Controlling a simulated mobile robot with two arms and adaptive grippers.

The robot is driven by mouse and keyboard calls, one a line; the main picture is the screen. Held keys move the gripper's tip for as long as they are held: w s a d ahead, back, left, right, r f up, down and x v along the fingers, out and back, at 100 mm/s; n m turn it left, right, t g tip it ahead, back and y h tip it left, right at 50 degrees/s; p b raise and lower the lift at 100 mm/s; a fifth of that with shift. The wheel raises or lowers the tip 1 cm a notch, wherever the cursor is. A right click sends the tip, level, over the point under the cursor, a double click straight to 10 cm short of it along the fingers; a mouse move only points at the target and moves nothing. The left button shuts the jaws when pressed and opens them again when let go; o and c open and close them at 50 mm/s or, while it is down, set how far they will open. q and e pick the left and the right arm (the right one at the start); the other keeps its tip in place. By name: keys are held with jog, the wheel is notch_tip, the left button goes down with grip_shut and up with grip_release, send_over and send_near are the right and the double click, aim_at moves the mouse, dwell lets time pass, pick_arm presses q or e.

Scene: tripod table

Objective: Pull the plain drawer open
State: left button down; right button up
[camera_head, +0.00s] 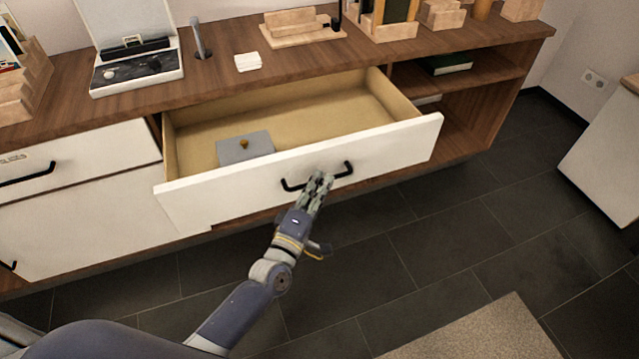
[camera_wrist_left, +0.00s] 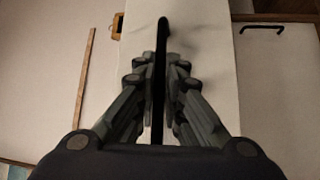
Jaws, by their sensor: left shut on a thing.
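The plain drawer (camera_head: 392,148) has a white front and a black bar handle (camera_head: 291,186). It stands well out from the wooden cabinet, and its light wood inside shows. My left gripper (camera_head: 320,181) is shut on the middle of the handle from the front. In the left wrist view, the black handle (camera_wrist_left: 161,40) runs between the two fingers of the left gripper (camera_wrist_left: 161,90). A grey box (camera_head: 245,149) with a small brass-coloured knob lies inside the drawer at the left. My right gripper is in neither view.
Another white drawer (camera_head: 90,155) with a black handle is closed at the left. A record-player-like case (camera_head: 137,75) and wooden holders (camera_head: 300,27) stand on the cabinet top. The dark tiled floor (camera_head: 350,255) before the drawer is clear; a beige rug (camera_head: 480,335) lies nearer.

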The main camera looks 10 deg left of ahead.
pick_arm(q)
jog(key=c, duration=2)
grip_release()
jog(key=shift+o, duration=0.2)
jog(key=shift+s, duration=0.1)
jog(key=v, duration=1.2)
